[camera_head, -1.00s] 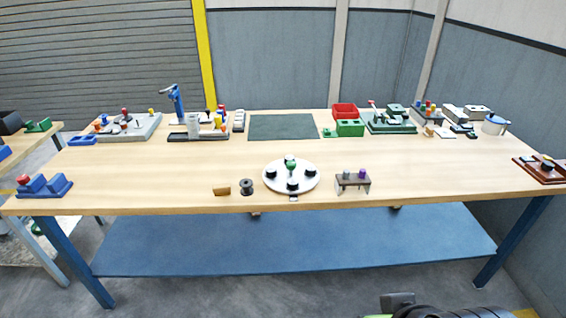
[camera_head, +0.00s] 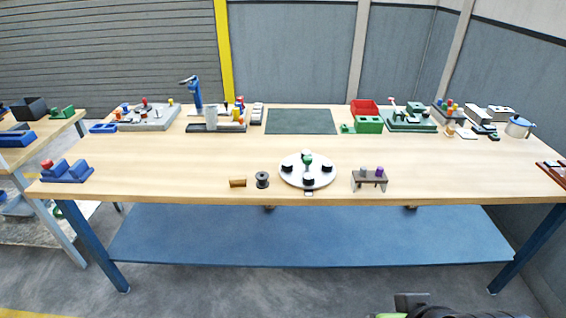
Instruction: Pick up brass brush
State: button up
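A small brown-gold block (camera_head: 238,183) lies near the front edge of the wooden workbench (camera_head: 200,170), left of centre. It may be the brass brush, but it is too small to be sure. A dark spool (camera_head: 262,180) stands just right of it, apart from it. No fingertips of my gripper show. Only a dark and green part, likely of my arm, shows at the bottom edge, well below and right of the block.
A white round plate (camera_head: 291,181) with black knobs and a small grey stand (camera_head: 369,182) are right of the spool. Blue blocks (camera_head: 67,173) sit at the front left. Fixtures and a red bin (camera_head: 364,107) line the back. The bench between is mostly clear.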

aim_at(238, 182)
jog(key=i+j+u, duration=0.55)
jog(key=i, duration=0.35)
jog(key=i+j+u, duration=0.15)
jog(key=i+u, duration=0.15)
jog(key=i, duration=0.15)
jog(key=i+u, duration=0.3)
jog(key=i, duration=0.2)
